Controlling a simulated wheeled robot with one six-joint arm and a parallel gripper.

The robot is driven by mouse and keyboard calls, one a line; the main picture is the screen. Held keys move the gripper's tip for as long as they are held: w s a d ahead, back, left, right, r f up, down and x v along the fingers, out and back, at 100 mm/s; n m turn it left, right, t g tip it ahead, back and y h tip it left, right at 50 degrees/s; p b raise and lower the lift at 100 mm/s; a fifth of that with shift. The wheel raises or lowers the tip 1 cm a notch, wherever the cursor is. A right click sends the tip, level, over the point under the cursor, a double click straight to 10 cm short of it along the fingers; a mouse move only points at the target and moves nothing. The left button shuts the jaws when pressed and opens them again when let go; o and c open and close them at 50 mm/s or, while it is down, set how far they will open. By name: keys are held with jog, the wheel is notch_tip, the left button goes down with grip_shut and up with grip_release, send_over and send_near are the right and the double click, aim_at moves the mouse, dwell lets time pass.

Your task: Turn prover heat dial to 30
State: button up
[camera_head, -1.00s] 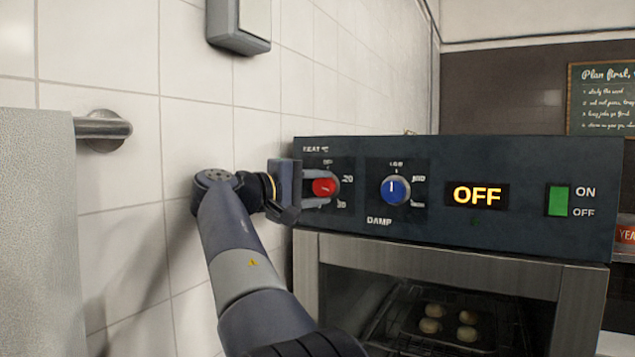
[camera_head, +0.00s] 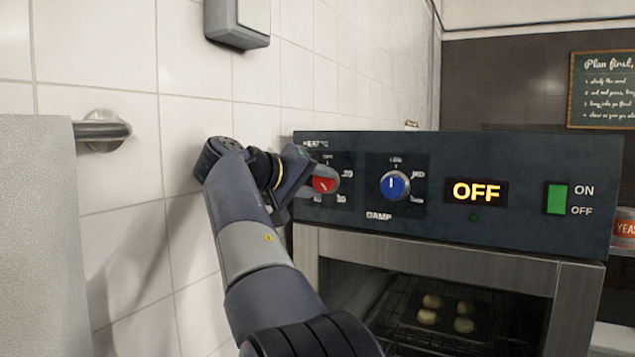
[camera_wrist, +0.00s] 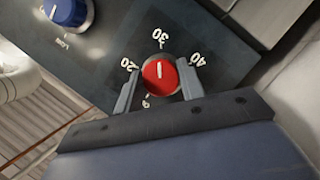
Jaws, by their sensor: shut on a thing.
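The red heat dial (camera_head: 325,184) sits at the left end of the prover's dark control panel (camera_head: 480,150). It also shows in the wrist view (camera_wrist: 160,76), ringed by the marks 20, 30 and 40. My gripper (camera_head: 314,185) is shut on the dial, one finger on each side, and is tilted. In the wrist view the dial's white mark lies between the fingers and points at or close to 30. The fingers hide part of the dial's rim, and the fine alignment is hard to read.
A blue damp dial (camera_head: 395,185) is just right of the heat dial. Further right are an OFF display (camera_head: 476,193) and a green switch (camera_head: 557,199). The tiled wall (camera_head: 110,60) is close on the left, with a metal rail (camera_head: 100,131).

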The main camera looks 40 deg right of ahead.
jog(key=shift+f, duration=0.15)
jog(key=o, duration=1)
jog(key=v, duration=0.7)
jog(key=shift+a+b, duration=0.25)
jog(key=shift+b, duration=0.15)
jog(key=x, duration=0.7)
jog(key=shift+d+p, duration=0.35)
jog(key=shift+p, duration=0.05)
jog(key=shift+a+n, duration=0.15)
jog(key=shift+n, duration=0.25)
jog(key=shift+g, duration=0.3)
